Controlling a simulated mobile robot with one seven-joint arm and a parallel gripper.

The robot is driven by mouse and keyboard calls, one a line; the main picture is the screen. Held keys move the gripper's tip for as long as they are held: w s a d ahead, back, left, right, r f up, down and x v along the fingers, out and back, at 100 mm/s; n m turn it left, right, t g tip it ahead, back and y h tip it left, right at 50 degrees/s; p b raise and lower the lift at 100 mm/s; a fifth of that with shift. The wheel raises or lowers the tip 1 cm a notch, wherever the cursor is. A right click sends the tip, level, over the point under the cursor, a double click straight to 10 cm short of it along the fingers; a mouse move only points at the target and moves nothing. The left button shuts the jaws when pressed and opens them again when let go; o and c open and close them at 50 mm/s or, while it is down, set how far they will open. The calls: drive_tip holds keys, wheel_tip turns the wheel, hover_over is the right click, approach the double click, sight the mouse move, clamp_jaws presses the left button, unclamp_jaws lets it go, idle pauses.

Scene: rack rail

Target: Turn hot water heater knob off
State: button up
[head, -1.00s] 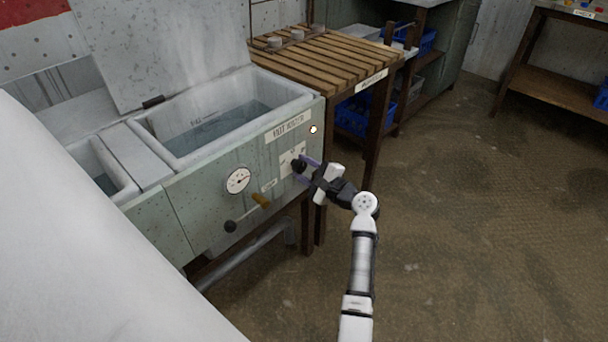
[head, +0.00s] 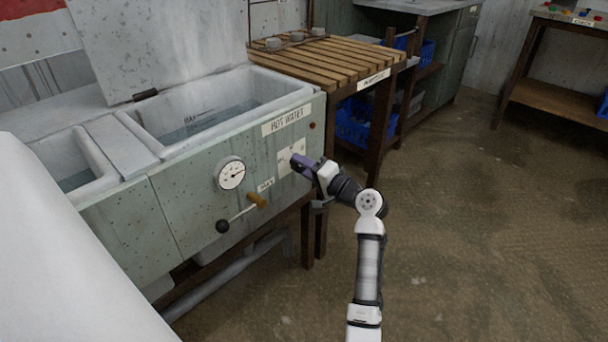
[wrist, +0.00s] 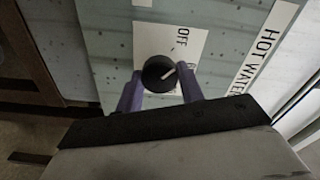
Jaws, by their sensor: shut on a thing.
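The hot water heater knob (wrist: 157,76) is round and black with a white pointer mark. It sits on a white label plate (wrist: 150,40) marked OFF, on the heater's grey-green front panel (head: 190,205). In the wrist view the pointer slants up and right; I cannot tell exactly which marking it meets. My gripper (wrist: 161,73) is shut on the knob, with one purple finger on each side. In the head view my gripper (head: 300,163) is at the plate and hides the knob. A small indicator light (head: 312,125) above right of the plate is dark red.
A round gauge (head: 231,174) and a lever with a yellow-brown part (head: 257,200) are on the panel left of my gripper. A slatted wooden table (head: 330,55) stands behind right. The floor (head: 480,200) to the right is clear.

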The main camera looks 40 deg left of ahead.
drive_tip(key=shift+f+n+b, duration=0.1)
drive_tip(key=shift+n+b, duration=0.7)
drive_tip(key=shift+n, duration=0.2)
drive_tip(key=o, duration=1)
drive_tip(key=shift+d, duration=0.1)
